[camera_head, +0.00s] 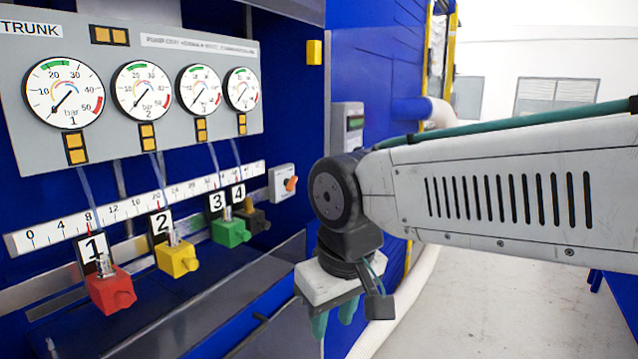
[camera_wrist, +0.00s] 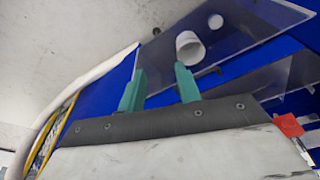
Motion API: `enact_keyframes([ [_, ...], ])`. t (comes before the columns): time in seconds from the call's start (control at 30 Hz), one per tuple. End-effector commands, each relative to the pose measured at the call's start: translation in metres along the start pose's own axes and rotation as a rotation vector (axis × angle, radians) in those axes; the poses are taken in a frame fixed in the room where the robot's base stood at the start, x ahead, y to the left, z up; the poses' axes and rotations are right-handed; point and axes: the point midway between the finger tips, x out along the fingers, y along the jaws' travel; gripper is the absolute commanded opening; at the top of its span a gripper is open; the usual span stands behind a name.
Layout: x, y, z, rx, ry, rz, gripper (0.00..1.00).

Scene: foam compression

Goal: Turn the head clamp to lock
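I cannot tell for sure which part is the head clamp. A small grey box with an orange turning handle (camera_head: 291,184) is fixed to the blue wall, right of the scale strip in the head view. My gripper (camera_head: 333,318) hangs down at the lower middle, right of and below that handle and apart from it. Its two green fingers show in the wrist view (camera_wrist: 160,70), spread with nothing between them. A short white cylinder (camera_wrist: 190,47) shows beyond the fingers, by a glossy grey panel (camera_wrist: 225,38). The fingers do not appear to hold it.
Numbered valves, red (camera_head: 110,290), yellow (camera_head: 177,260), green (camera_head: 230,232) and black, line the left wall below pressure gauges (camera_head: 64,91). A white hose (camera_head: 395,318) runs behind my gripper. The floor (camera_head: 480,300) at right is clear.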

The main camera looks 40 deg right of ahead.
Motion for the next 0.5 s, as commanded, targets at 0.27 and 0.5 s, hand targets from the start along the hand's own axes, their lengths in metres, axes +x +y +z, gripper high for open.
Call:
enact_keyframes([
  [0.27,0.029,0.067,-0.163,0.296,0.451,0.074,0.34],
  [0.5,0.044,0.126,-0.287,0.460,0.897,-0.048,0.34],
])
